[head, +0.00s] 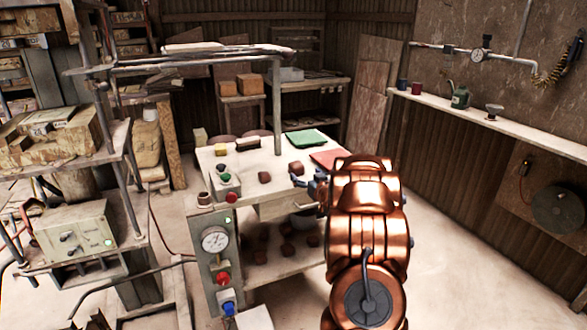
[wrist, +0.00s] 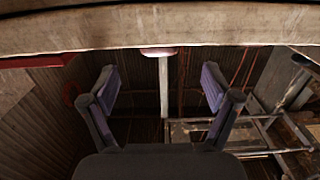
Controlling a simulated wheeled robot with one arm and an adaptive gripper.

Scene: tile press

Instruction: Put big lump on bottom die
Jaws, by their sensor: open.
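A brown lump (head: 264,177) lies on the worktable (head: 235,160), and another brown lump (head: 296,168) lies to its right, close to my gripper. Several more brown lumps (head: 287,250) lie on the shelf below. I cannot tell by size which is the big lump. My gripper (head: 309,181) is at the table's right side, partly hidden by my copper arm. In the wrist view my gripper (wrist: 160,92) is open with nothing between its fingers. No lump shows in that view. I cannot make out the bottom die in either view.
A control panel with a gauge (head: 214,239) stands at the table's front left. A green cloth or mat (head: 306,138) and a reddish board (head: 328,158) lie at the table's back right. A pale beam or table edge (wrist: 160,33) crosses the top of the wrist view. Floor to the right is clear.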

